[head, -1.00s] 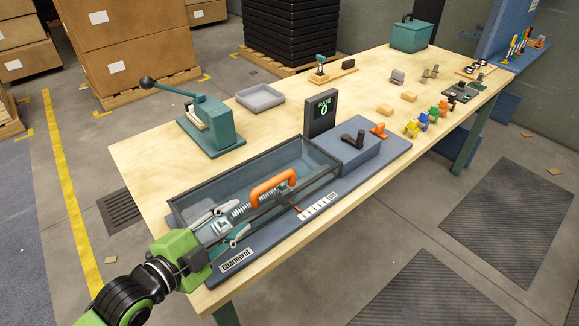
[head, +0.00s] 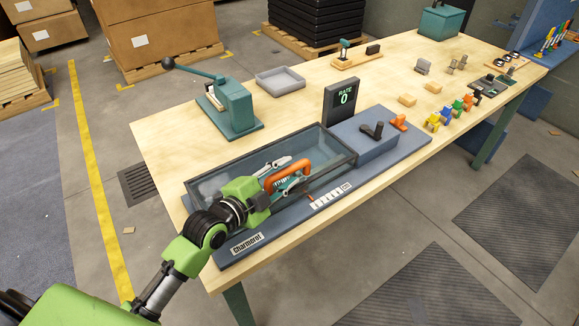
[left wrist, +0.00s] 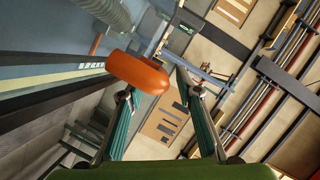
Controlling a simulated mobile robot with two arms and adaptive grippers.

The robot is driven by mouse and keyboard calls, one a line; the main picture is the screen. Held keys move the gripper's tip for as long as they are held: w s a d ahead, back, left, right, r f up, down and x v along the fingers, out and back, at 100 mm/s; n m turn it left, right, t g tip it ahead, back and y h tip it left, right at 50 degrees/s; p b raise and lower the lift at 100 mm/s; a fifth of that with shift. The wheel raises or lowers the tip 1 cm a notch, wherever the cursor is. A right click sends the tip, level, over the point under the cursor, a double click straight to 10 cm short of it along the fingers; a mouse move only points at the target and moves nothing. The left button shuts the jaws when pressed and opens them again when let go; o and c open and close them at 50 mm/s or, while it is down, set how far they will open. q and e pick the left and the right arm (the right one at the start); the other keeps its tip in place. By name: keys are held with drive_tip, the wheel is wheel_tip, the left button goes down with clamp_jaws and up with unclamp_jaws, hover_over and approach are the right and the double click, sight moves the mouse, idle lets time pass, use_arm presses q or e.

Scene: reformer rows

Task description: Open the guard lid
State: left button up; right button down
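The guard lid (head: 322,140) is a clear, dark-framed cover over a long blue machine base; it looks closed. Its orange handle (head: 290,166) stands at the front side. My left gripper (head: 288,176) reaches in from the left with its fingers spread, one on each side of the handle in the picture. In the left wrist view the rounded orange handle (left wrist: 137,72) shows near and between the fingertips (left wrist: 158,88), closer to the left finger. I cannot tell whether a finger touches it. The wrist hides part of the cover's left end. My right gripper is not in view.
A display reading RATE 0 (head: 342,98) stands behind the cover's right end. A black crank (head: 373,130) sits on the blue block to the right. A teal lever press (head: 232,108) and grey tray (head: 280,83) stand behind.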

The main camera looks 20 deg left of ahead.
use_arm(q)
drive_tip(key=shift+x, duration=0.8)
drive_tip(key=shift+w+d, duration=0.1)
drive_tip(key=shift+w, duration=0.05)
clamp_jaws()
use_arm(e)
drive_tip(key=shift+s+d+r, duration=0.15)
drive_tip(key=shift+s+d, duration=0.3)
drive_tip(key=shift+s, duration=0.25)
